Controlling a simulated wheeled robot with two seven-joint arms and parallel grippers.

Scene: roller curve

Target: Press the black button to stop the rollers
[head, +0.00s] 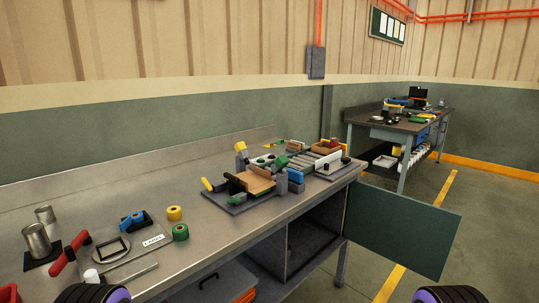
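A small conveyor with grey rollers (304,159) stands toward the far right end of the long metal workbench (205,212). A white upright plate (328,161) stands at its right side. A white box (262,159) with small green and dark round spots sits behind the machine. The black button is too small to pick out with certainty. Whether the rollers turn cannot be told. Neither of my grippers shows; only dark ribbed parts with purple rims, which look like my arms, show at the bottom edge.
A wooden block (253,182) sits in the machine. Metal cans (37,241), a red-handled tool (70,254) and tape rolls (180,232) lie on the near left bench. An open green cabinet door (402,233) juts out right. A second bench (400,125) stands behind.

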